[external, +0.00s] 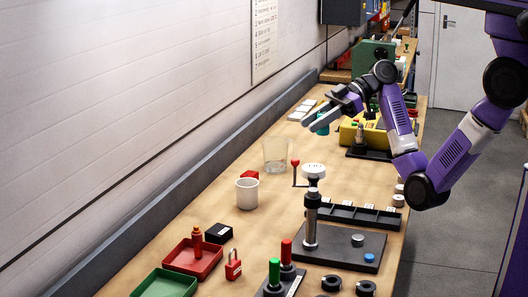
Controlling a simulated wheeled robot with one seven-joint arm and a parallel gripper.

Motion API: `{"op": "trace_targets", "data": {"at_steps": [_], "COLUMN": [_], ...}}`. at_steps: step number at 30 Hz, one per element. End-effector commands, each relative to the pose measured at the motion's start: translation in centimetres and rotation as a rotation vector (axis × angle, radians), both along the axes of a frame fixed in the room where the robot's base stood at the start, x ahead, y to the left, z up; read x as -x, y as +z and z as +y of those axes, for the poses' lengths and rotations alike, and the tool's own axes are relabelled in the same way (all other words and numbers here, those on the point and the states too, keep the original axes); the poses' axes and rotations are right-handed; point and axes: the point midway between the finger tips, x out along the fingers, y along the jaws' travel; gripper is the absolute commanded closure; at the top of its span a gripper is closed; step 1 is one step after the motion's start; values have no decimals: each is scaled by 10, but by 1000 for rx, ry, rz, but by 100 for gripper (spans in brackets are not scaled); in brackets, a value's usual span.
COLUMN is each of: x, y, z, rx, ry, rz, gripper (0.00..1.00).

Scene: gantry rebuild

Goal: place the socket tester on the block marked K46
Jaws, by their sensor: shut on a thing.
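My gripper (318,115) is over the far part of the long wooden bench, its fingers pointing left toward the wall. It is shut on a small teal thing (322,129), which looks like the socket tester. The fingers hide part of it, and it appears to be held above the bench top. Several flat white blocks (298,115) lie just left of my gripper, near the wall side. Their markings are too small to read, so I cannot tell which is K46.
A clear glass (276,154), a white mug (247,193) and a post with a red-knobbed crank (312,205) stand nearer. A yellow box (372,136) is right of my gripper. Red (180,262) and green (160,286) trays are at the front. Bare wood lies between the glass and blocks.

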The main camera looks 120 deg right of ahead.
Motion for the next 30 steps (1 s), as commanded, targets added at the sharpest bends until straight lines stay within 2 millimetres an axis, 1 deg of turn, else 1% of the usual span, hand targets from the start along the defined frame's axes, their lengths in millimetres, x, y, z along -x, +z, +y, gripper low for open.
{"op": "trace_targets", "data": {"at_steps": [1,7,8,9,14,17,20,24,27,30], "x": [0,0,-6,-13,-40,-62,-89,-130,-157,-182], "y": [12,49,43,40,34,28,21,12,8,5], "z": [-1,-1,-3,-7,-24,-36,-49,-63,-70,-72], "rx": [4,4,-2,-4,-2,-2,0,0,1,1], "ry": [0,-1,-14,-34,-123,-196,-285,-429,-532,-630], "rz": [-2,-1,2,2,1,0,1,0,-1,-3], "gripper": [100,100,100,100,100,100,100,100,100,100]}}
